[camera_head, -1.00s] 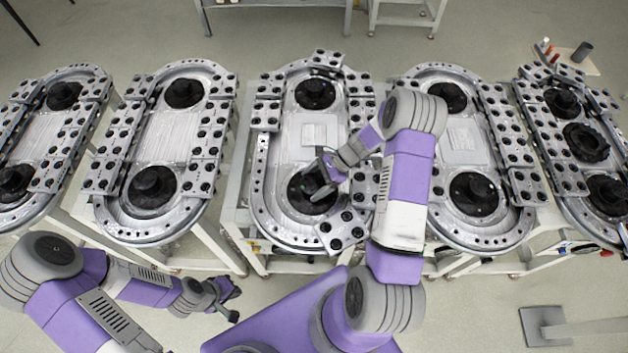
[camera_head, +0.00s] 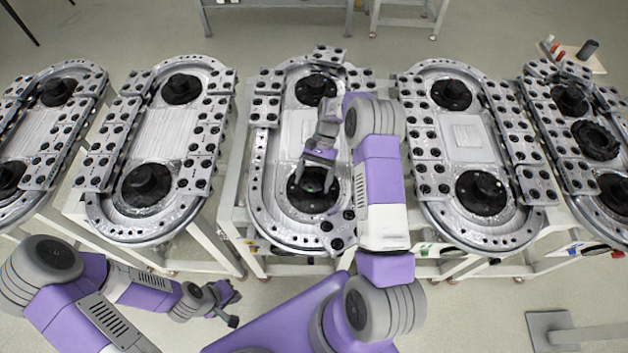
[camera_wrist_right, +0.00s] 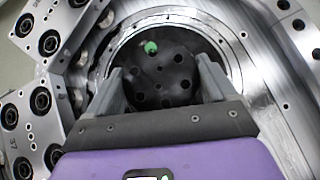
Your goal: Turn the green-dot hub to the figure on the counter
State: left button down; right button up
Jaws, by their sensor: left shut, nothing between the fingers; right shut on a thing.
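The green-dot hub (camera_head: 317,201) is a round black hub at the near end of the middle oval track. Its green dot shows clearly in the right wrist view, on the far side of the hub's face (camera_wrist_right: 172,75). My right gripper (camera_head: 315,180) reaches down onto this hub and is shut on it; in the wrist view its two fingers (camera_wrist_right: 160,75) stand on either side. My left gripper (camera_head: 228,303) is shut and empty, low in front of the tracks, apart from them. I cannot make out a counter or its figure in these views.
Similar oval tracks stand on both sides, such as the left neighbour (camera_head: 163,125) and the right neighbour (camera_head: 467,137). Perforated metal blocks (camera_head: 265,108) line the middle track.

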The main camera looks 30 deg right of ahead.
aim_at(313, 179)
jog(key=shift+a+n+g+h, duration=0.1)
jog(key=shift+n+g+h, duration=0.4)
jog(key=shift+n, duration=0.4)
jog(key=shift+b, duration=0.3)
jog(key=o, duration=0.9)
jog(key=shift+c, duration=0.2)
jog(key=v, duration=0.6)
jog(key=shift+w+f, duration=0.1)
jog(key=shift+w+d+r, duration=0.3)
jog(key=shift+w+r, duration=0.05)
jog(key=shift+r, duration=0.25)
